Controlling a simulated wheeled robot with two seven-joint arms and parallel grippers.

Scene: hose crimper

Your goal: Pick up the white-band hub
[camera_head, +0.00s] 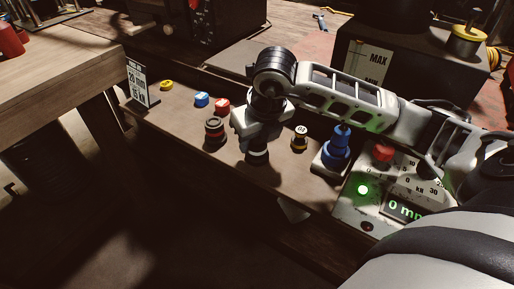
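A dark hub with a white band (257,155) stands on the bench near its front edge. My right gripper (257,143) points down directly over it, and its fingers and the hub's upper part overlap in the view. I cannot tell whether the fingers are closed on the hub or apart from it. My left gripper is out of view.
A red-banded hub (215,131) stands to the left and a yellow-banded hub (300,138) to the right. A blue fitting (337,150) and a panel with a green light (363,190) lie further right. Blue, red and yellow pieces (202,99) lie behind.

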